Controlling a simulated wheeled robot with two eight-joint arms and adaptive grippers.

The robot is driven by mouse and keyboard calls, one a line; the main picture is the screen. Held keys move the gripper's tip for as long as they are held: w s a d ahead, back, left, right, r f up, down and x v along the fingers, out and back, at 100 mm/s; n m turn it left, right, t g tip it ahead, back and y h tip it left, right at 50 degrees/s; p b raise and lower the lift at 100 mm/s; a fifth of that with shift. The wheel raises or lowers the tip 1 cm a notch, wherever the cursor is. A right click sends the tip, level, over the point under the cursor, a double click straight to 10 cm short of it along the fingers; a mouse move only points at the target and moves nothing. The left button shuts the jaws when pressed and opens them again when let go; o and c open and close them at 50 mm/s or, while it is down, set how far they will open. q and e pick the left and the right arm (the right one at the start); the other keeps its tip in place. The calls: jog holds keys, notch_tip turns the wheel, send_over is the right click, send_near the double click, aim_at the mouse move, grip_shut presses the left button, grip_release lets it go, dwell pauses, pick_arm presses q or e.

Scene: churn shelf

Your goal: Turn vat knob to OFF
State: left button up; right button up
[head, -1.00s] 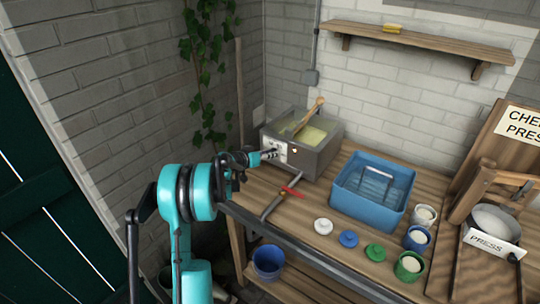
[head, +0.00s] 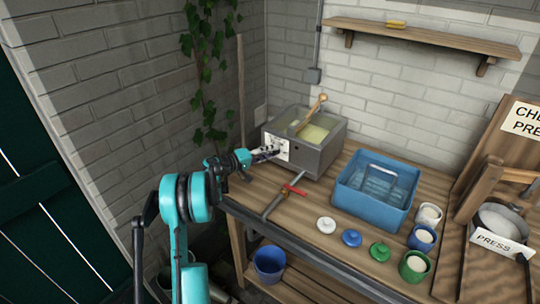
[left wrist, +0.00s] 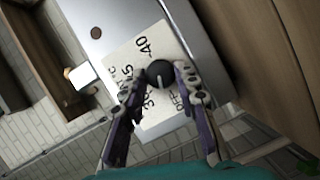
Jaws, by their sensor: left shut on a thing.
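The vat (head: 318,155) is a grey metal box with pale yellow-green liquid, standing at the left back of the bench. Its white dial plate (left wrist: 140,62) has numbers and the word OFF. The round black vat knob (left wrist: 160,73) has a pale pointer line, its end toward the lower edge of the plate; the exact setting is hard to tell. My left gripper (head: 268,154) is at the vat's front face. In the left wrist view its two fingers (left wrist: 157,82) are shut on the knob from both sides. In the head view the gripper hides the knob. My right gripper is out of view.
A wooden spoon (head: 312,113) rests in the vat. A valve pipe with a red handle (head: 294,190) projects near the bench's front edge. A blue tub (head: 360,207), several lids and cups, and the press (head: 497,220) stand to the right.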

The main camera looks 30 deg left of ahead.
pick_arm(q)
jog(key=shift+f+n+t+h+b, duration=0.2)
jog(key=shift+n+t+h+b, duration=0.3)
jog(key=shift+n, duration=1)
jog(key=o, duration=1.2)
jog(key=shift+c, duration=0.2)
jog(key=v, duration=1.2)
